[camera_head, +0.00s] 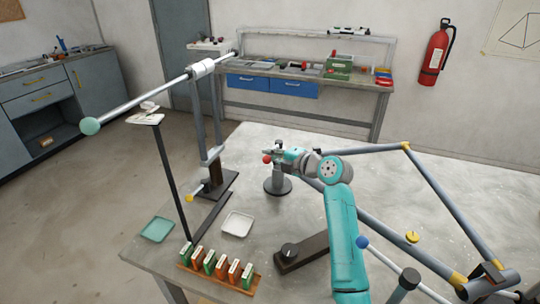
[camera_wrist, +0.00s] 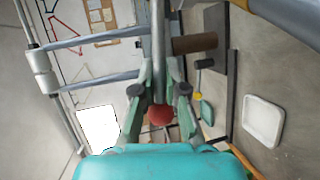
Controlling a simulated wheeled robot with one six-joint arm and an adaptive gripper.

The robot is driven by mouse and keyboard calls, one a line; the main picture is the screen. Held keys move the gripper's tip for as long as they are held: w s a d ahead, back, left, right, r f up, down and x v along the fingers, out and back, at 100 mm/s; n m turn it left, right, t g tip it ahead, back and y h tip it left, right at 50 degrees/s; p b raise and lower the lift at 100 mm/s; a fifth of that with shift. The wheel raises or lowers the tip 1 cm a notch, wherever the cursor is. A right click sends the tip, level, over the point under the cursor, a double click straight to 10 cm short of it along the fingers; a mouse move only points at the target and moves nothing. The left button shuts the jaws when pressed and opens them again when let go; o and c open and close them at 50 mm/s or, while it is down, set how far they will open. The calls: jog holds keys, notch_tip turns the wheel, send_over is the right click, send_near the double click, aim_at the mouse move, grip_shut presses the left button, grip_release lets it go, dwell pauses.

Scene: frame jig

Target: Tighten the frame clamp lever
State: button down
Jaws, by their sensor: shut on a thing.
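The clamp lever shows in the wrist view as a grey rod (camera_wrist: 158,45) running down from the top edge to a red ball knob (camera_wrist: 160,114). My gripper (camera_wrist: 160,95) has its two fingers on either side of the lever at the knob and is shut on it. In the head view the red knob (camera_head: 267,158) shows at the tip of my gripper (camera_head: 273,153), above a round dark stand (camera_head: 278,186) on the table. The fingers and my arm partly hide the lever and the clamp there.
Grey frame tubes (camera_head: 432,190) with yellow joints lie right of my arm. A tall post (camera_head: 217,110) carries a long rod (camera_head: 150,96) at left. A white tray (camera_head: 237,224), a teal tray (camera_head: 158,229) and a rack of coloured blocks (camera_head: 218,275) stand at the front left.

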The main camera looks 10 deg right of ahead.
jog(key=c, duration=1.2)
grip_release()
